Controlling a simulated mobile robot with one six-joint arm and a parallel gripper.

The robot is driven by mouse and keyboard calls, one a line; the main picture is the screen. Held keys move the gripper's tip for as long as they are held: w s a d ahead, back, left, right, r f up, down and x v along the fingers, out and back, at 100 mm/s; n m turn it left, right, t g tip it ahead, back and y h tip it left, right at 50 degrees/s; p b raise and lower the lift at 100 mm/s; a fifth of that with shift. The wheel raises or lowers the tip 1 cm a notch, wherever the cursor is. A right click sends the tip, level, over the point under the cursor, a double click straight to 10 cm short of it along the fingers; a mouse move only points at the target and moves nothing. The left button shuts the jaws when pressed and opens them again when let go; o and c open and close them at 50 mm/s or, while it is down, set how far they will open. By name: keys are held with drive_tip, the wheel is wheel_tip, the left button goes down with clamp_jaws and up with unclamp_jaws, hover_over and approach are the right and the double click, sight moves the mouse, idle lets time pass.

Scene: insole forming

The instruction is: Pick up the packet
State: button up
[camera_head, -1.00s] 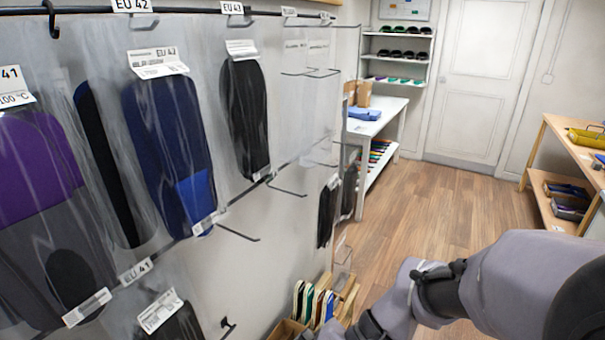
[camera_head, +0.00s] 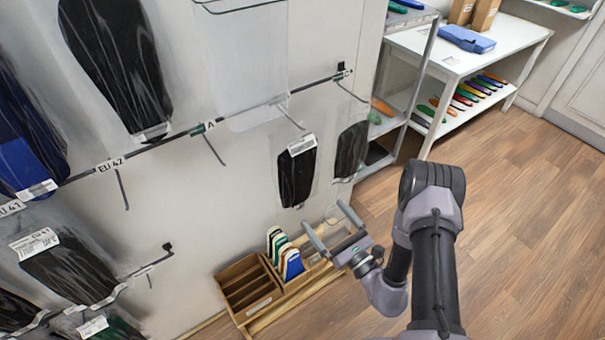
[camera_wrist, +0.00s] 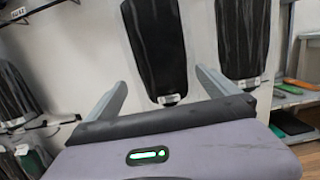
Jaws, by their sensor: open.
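Several clear packets with dark insoles hang on the wall rack; which one the task means cannot be told. One black packet with a white label (camera_head: 297,178) hangs low on the wall, and another black packet (camera_head: 350,150) hangs to its right. My gripper (camera_head: 327,220) is open and empty, with its two fingers apart, below and to the right of the labelled packet. In the wrist view, the open fingers (camera_wrist: 160,80) point toward the wall, and a black packet (camera_wrist: 155,45) shows between and beyond them. Another black packet (camera_wrist: 242,35) hangs to the right.
Bare hooks (camera_head: 212,148) stick out from the wall. A white table (camera_head: 510,45) stands at the back right. The wooden floor (camera_head: 530,210) to the right is clear.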

sight(302, 184)
drive_tip(key=x, duration=0.3)
drive_tip(key=b+x, duration=0.1)
drive_tip(key=x, duration=0.3)
drive_tip(key=r+x, duration=0.1)
drive_tip(key=x, duration=0.3)
drive_tip(key=shift+d, duration=0.1)
drive_tip(key=c, duration=1.5)
